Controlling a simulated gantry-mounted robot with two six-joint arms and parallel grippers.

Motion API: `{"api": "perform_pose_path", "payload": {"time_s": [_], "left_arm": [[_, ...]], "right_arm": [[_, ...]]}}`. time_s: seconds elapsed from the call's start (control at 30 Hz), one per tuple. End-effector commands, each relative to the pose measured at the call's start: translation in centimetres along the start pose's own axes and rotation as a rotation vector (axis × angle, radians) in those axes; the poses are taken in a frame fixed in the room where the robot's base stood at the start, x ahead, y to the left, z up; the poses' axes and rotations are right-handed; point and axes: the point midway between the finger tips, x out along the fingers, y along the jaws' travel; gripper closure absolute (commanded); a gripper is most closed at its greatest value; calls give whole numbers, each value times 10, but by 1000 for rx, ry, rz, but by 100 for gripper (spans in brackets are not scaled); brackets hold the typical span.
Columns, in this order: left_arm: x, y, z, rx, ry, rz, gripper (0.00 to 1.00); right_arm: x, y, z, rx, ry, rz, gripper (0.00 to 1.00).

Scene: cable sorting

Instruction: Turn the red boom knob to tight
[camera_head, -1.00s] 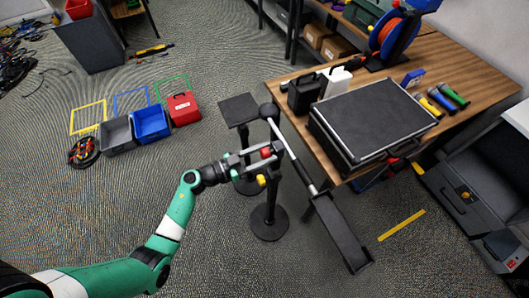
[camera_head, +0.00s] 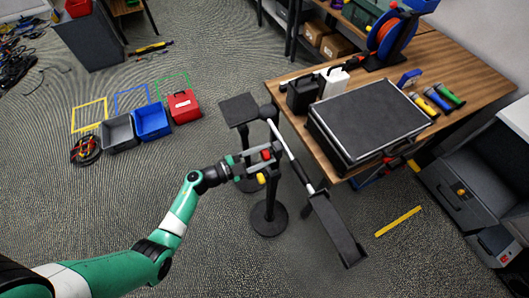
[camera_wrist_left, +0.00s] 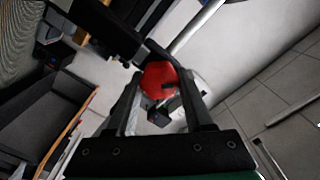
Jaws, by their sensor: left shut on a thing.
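The red boom knob (camera_head: 266,154) is on a black stand, beside the slanted boom (camera_head: 290,152). My left gripper (camera_head: 262,157) is shut on the red knob, its fingers on either side of it. In the left wrist view the round red knob (camera_wrist_left: 158,79) sits between the two dark fingertips, with a dark mark on its face. A yellow knob (camera_head: 262,179) is just below the gripper on the stand. I cannot tell how tight the red knob is. My right gripper is not in view.
The stand's round base (camera_head: 268,219) is on the carpet. A dark panel (camera_head: 337,230) hangs at the boom's lower end. The wooden table (camera_head: 480,68) with a black case (camera_head: 365,115) is close on the right. Bins (camera_head: 151,118) are on the floor at left.

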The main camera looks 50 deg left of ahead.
Motion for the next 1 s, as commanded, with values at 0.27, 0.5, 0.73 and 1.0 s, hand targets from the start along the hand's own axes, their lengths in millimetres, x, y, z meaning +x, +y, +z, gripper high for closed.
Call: {"api": "perform_pose_path", "payload": {"time_s": [0.27,0.5,0.73,1.0], "left_arm": [[0,1,0,262,1,0,100],[0,3,1,484,1,0,100],[0,3,1,657,1,0,100],[0,3,2,776,0,0,100]], "right_arm": [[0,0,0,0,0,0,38],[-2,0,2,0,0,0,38],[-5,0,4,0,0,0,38],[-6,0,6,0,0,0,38]]}}
